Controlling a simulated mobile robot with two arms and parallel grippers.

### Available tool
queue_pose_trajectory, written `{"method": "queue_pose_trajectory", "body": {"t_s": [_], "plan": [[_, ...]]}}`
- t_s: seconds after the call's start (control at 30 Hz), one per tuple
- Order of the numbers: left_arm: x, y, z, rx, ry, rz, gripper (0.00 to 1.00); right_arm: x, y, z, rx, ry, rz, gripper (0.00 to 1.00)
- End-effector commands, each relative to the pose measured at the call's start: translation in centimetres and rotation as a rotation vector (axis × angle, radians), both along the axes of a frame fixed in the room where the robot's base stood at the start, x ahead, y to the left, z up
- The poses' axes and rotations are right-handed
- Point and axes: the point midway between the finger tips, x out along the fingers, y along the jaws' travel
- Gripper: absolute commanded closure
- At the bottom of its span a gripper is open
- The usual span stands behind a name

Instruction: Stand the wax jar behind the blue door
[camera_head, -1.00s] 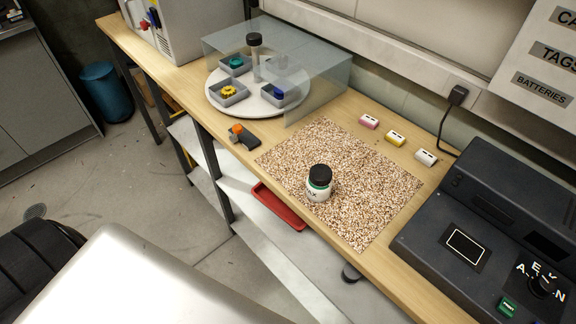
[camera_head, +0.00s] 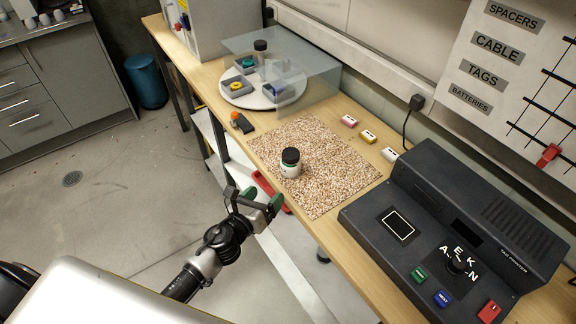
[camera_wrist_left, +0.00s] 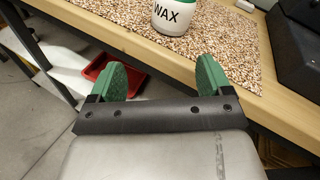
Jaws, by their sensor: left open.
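The wax jar (camera_head: 290,168) is white with a black lid and a green band. It stands upright on the speckled mat (camera_head: 325,185) on the bench. In the left wrist view the jar (camera_wrist_left: 173,17) shows its WAX label, with its top cut off by the frame. My left gripper (camera_head: 254,198) has green fingers, open and empty, off the bench's front edge and apart from the jar. Its fingers also show in the left wrist view (camera_wrist_left: 163,72), spread apart below the jar. I cannot make out a blue door. My right gripper is not in view.
A round white turntable (camera_head: 235,99) with small trays and a black-capped container stands under a clear bluish cover (camera_head: 322,83). A dark machine (camera_head: 430,195) fills the bench's right. Small pink, yellow and white blocks lie behind the mat. A red tray (camera_wrist_left: 100,70) is below.

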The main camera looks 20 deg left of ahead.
Motion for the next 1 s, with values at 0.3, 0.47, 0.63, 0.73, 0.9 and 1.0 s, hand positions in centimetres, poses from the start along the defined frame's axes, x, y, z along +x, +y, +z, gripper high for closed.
{"method": "queue_pose_trajectory", "body": {"t_s": [0.3,0.47,0.63,0.73,0.9,1.0], "plan": [[0.6,-1.2,6.5,0.243,-0.184,-0.07,0.21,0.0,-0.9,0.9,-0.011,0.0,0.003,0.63],[2.2,-1.7,7.1,0.266,-0.204,-0.073,0.21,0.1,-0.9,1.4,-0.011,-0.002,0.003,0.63],[4.9,-2.4,7.0,0.264,-0.202,-0.072,0.21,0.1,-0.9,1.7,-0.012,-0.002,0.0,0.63],[5.8,-2.7,6.9,0.263,-0.2,-0.074,0.21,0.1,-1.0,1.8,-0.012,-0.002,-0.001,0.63],[7.0,-2.9,6.7,0.261,-0.199,-0.072,0.21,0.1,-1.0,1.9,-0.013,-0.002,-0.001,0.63],[8.5,-3.0,6.6,0.26,-0.199,-0.071,0.21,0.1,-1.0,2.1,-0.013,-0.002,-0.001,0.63]]}}
